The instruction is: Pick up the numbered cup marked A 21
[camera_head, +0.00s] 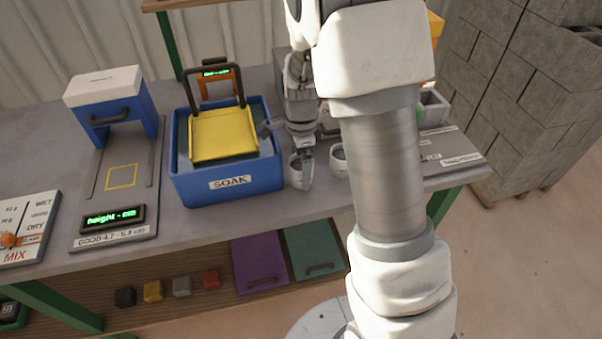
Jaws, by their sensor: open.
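A small white cup (295,179) stands on the grey bench, just right of the blue soak tub. A second white cup (337,160) stands to its right, partly hidden behind my arm. No marking can be read on either cup, so I cannot tell which one is A 21. My gripper (303,157) is open and points down at the left cup. One finger overlaps the cup's rim and front in this view; I cannot tell whether it touches.
The blue tub (228,183) marked SOAK, with a yellow tray (224,135) and dark handle, is close left of the gripper. A height gauge (115,215) and a MIX board (25,235) lie farther left. My arm hides much of the bench's right side.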

